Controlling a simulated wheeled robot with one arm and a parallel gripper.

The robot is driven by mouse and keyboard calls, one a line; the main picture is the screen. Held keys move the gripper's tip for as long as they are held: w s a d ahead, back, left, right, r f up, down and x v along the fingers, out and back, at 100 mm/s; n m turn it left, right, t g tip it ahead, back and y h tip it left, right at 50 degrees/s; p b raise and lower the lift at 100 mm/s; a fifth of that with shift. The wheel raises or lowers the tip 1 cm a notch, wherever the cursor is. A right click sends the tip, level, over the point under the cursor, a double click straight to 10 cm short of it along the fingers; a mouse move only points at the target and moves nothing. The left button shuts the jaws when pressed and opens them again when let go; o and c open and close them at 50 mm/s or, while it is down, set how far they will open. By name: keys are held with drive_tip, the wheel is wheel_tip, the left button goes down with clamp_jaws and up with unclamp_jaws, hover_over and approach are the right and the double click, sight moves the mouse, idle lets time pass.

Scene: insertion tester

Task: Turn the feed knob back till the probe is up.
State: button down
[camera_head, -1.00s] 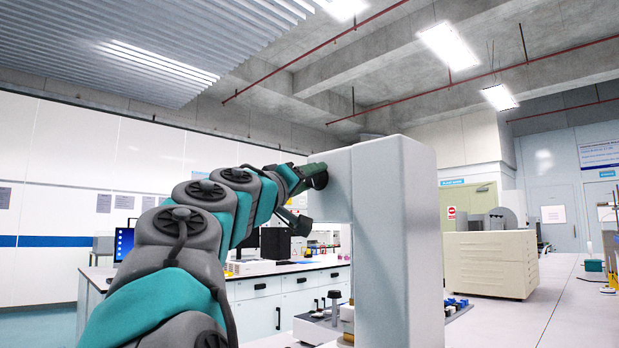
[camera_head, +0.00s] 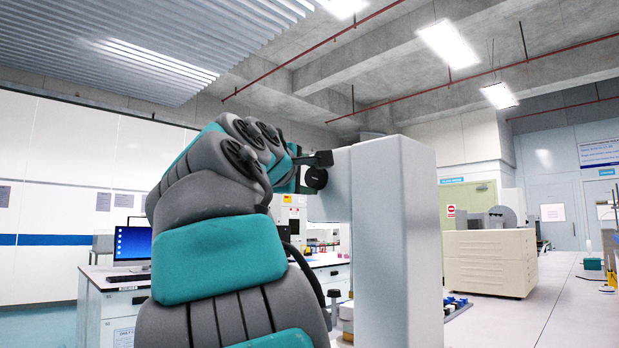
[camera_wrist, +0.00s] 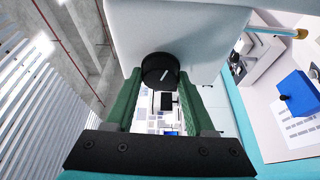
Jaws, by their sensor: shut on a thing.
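The insertion tester is a tall white column (camera_head: 395,240) with a white head block (camera_head: 332,195) jutting to the left. The black round feed knob (camera_head: 316,178) sits on the side of this block. It also shows in the wrist view (camera_wrist: 157,70), with a white pointer mark slanting up to the right. My gripper (camera_wrist: 161,80) has its green fingers on either side of the knob, shut on it. In the head view, the gripper (camera_head: 312,160) is mostly seen edge-on at the knob. I cannot make out the probe.
My arm fills the middle left of the head view and hides part of the bench. A blue box (camera_wrist: 298,93) stands at the right of the wrist view on white paper.

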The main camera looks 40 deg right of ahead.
drive_tip(key=shift+n+y, duration=0.4)
drive_tip(key=shift+n, duration=0.9)
drive_tip(key=shift+g, duration=0.4)
drive_tip(key=shift+c, duration=1.3)
unclamp_jaws()
drive_tip(key=v, duration=0.7)
drive_tip(key=shift+s+a, duration=0.2)
drive_tip(key=shift+a, duration=0.2)
